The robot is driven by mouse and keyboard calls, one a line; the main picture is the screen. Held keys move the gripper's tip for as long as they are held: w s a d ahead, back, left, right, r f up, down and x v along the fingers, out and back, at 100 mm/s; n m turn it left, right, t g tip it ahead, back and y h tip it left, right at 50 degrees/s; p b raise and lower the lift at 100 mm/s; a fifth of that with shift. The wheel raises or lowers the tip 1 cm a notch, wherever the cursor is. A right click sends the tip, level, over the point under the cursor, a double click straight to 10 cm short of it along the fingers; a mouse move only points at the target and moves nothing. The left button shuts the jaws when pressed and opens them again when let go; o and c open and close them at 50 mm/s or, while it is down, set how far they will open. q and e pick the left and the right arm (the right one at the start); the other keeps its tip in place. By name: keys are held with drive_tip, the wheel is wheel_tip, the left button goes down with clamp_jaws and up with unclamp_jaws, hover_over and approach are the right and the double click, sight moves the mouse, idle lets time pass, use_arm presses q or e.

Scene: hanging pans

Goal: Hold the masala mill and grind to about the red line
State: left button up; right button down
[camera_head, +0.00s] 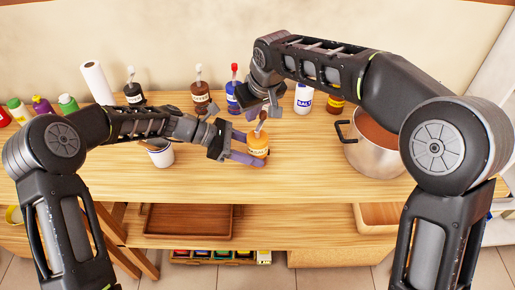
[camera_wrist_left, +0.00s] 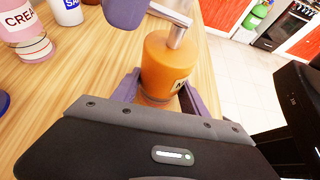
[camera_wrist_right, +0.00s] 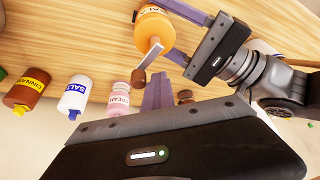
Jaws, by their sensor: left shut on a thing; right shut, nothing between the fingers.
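The orange masala mill (camera_head: 257,147) stands upright at the table's front middle, with a metal crank on top. My left gripper (camera_head: 248,156) is shut around its body; in the left wrist view a finger lies on either side of the orange mill (camera_wrist_left: 163,66). My right gripper (camera_head: 271,111) is shut and empty, just above and behind the mill. In the right wrist view its fingers (camera_wrist_right: 157,92) are beside the crank's brown knob (camera_wrist_right: 140,77); I cannot tell if they touch. No red line is distinguishable on the mill.
A metal pot (camera_head: 375,158) with reddish-brown contents stands to the right. A salt bottle (camera_head: 303,98), a blue bottle (camera_head: 232,97) and a brown bottle (camera_head: 200,96) stand behind. A white cup (camera_head: 160,155) is at left. The front table strip is clear.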

sight(266, 112)
drive_tip(key=shift+w+d, duration=0.15)
drive_tip(key=shift+d, duration=0.5)
idle(0.7)
drive_tip(key=shift+d, duration=0.25)
drive_tip(key=shift+d, duration=0.1)
idle(0.4)
drive_tip(key=shift+d, duration=0.35)
drive_tip(key=shift+d, duration=0.15)
idle(0.3)
drive_tip(key=shift+s+d, duration=0.2)
drive_tip(key=shift+d, duration=0.1)
drive_tip(key=shift+s+d, duration=0.25)
drive_tip(key=shift+d, duration=0.15)
idle(0.6)
drive_tip(key=shift+s+d, duration=0.45)
drive_tip(key=shift+s, duration=0.1)
idle(0.7)
